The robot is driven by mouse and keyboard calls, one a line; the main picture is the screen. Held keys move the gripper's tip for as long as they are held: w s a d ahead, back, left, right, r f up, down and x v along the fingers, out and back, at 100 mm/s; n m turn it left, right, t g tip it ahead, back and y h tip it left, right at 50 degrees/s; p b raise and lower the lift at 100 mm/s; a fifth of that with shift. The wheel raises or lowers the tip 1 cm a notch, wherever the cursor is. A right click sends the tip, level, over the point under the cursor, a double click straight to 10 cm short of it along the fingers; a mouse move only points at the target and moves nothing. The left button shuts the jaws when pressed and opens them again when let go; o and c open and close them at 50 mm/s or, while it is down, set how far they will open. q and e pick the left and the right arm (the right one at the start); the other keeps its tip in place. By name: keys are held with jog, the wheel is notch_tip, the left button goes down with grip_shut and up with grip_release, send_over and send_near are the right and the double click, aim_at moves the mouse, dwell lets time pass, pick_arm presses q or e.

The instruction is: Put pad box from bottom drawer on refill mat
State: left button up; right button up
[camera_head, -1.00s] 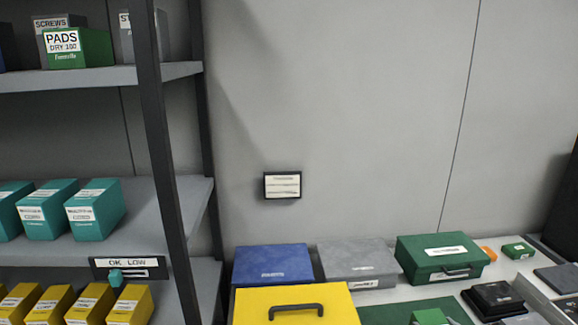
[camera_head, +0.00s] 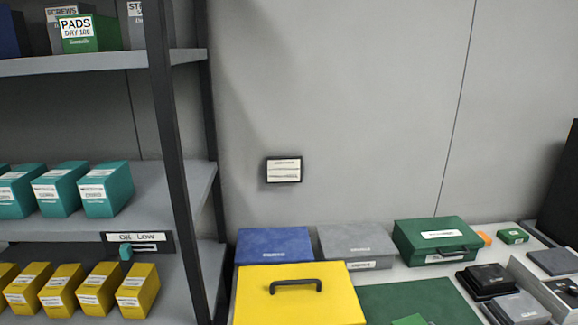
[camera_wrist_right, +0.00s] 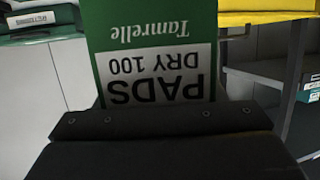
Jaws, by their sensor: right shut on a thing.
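A green pad box (camera_wrist_right: 155,28) with a white label reading "PADS DRY 100" fills the middle of the right wrist view, its text upside down. My right gripper (camera_wrist_right: 158,112) is shut on it; the dark jaws cover its lower end. In the head view a dark green mat (camera_head: 385,298) lies flat on the table, probably the refill mat. A lighter green shape (camera_head: 409,320) shows over its near part at the bottom edge, probably the held box; its height above the mat cannot be told. My left gripper is out of view. No drawer shows clearly.
A yellow case (camera_head: 300,300) stands left of the mat. Blue (camera_head: 274,244), grey (camera_head: 355,242) and green (camera_head: 436,238) cases line the back. Black and grey devices (camera_head: 488,280) sit right of the mat. A shelf rack (camera_head: 176,180) with teal and yellow boxes stands left.

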jog(key=s+a+r+n+g+y, duration=0.1)
jog(key=s+a+r+n+y, duration=0.1)
jog(key=s+a, duration=0.3)
jog(key=shift+s+a+r+n+y+b, duration=0.35)
jog(key=shift+s+r, duration=0.25)
jog(key=shift+s, duration=0.2)
